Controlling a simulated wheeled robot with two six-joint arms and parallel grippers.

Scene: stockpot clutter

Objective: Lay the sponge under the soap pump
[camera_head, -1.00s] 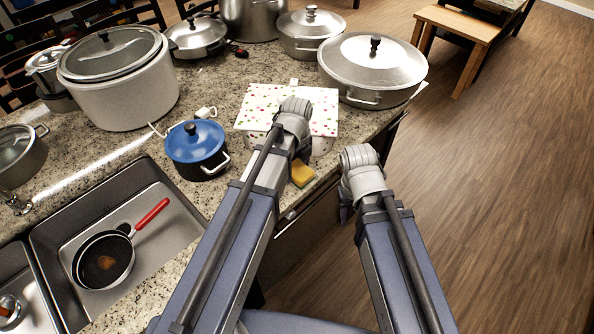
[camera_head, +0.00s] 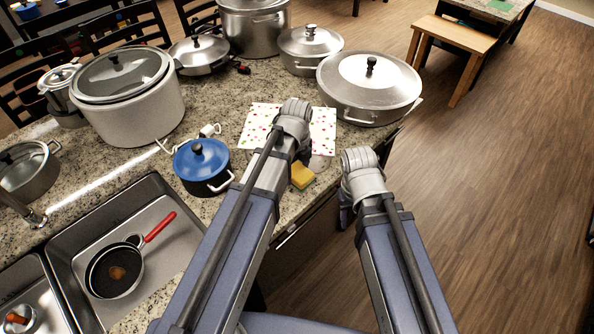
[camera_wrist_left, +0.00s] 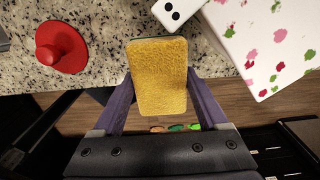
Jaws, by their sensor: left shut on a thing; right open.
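The sponge (camera_head: 302,175) is a small yellow block at the counter's front edge in the head view. It fills the middle of the left wrist view (camera_wrist_left: 158,80), between the two fingers. My left gripper (camera_wrist_left: 160,95) is shut on it; in the head view my own arm mostly hides this gripper. My right gripper (camera_head: 346,215) hangs open and empty off the counter edge, and its fingers are mostly hidden. I cannot make out a soap pump in either view.
A white, colour-spotted item (camera_head: 262,118) lies beyond my left wrist. A blue-lidded pot (camera_head: 200,165) stands left of it, a large lidded pan (camera_head: 370,88) right. The sink (camera_head: 140,225) holds a frying pan. A red knob-like thing (camera_wrist_left: 62,48) shows beside the sponge.

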